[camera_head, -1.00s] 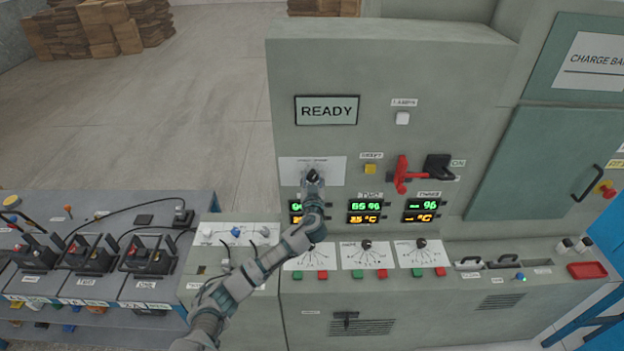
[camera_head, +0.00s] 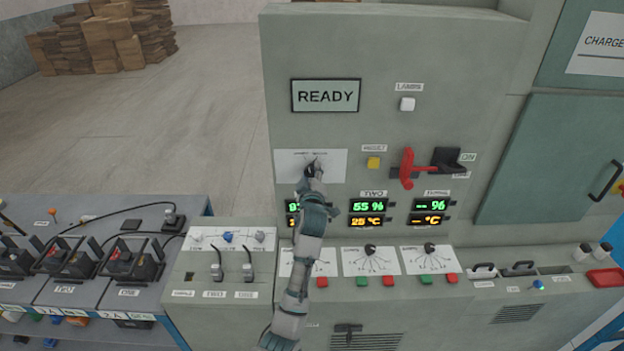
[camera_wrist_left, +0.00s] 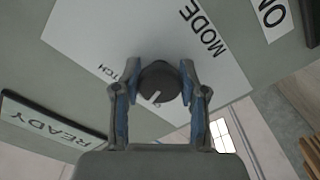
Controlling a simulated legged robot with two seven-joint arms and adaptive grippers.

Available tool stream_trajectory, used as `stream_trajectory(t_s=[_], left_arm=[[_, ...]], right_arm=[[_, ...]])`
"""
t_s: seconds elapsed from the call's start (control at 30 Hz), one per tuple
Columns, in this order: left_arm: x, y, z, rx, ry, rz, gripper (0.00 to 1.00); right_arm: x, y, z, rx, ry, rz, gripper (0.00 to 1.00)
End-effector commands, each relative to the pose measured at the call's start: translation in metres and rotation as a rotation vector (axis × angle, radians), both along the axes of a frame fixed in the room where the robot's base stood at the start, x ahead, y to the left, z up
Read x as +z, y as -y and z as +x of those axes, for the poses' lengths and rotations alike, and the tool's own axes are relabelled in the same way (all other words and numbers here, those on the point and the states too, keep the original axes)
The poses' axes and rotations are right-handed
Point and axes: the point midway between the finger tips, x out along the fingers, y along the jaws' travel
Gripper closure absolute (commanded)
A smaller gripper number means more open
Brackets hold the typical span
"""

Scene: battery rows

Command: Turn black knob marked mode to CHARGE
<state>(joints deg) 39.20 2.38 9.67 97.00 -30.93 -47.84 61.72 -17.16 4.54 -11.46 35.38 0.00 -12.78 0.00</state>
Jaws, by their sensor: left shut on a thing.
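The black mode knob (camera_wrist_left: 158,84) sits on a white plate (camera_wrist_left: 100,30) lettered MODE, with a white pointer line on its face. In the left wrist view my left gripper (camera_wrist_left: 158,92) has one finger on each side of the knob and is shut on it. In the head view my left gripper (camera_head: 312,172) reaches the white plate (camera_head: 290,165) below the READY display (camera_head: 326,96) and hides most of the knob. My right gripper is not in view.
A red lever (camera_head: 407,168) and a yellow button (camera_head: 373,163) stand right of the plate. Lit number displays (camera_head: 367,205) lie below. Smaller black knobs (camera_head: 370,250) sit on the lower ledge. Battery units (camera_head: 130,260) stand at left.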

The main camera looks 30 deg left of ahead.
Motion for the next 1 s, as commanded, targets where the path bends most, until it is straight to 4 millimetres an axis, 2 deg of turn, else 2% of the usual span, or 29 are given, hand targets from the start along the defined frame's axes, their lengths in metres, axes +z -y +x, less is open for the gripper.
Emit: stream_trajectory(t_s=[0.1, 0.3, 1.0], left_arm=[[-0.004, 0.001, 0.001, -0.001, 0.04, -0.08, 0.93], [-0.003, 0.001, 0.001, -0.001, 0.098, -0.175, 0.93], [-0.002, 0.001, 0.0, 0.0, 0.146, -0.252, 0.93]], right_arm=[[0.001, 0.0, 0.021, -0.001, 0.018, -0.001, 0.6], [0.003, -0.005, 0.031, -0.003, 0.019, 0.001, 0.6], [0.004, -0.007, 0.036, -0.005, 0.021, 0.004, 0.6]])
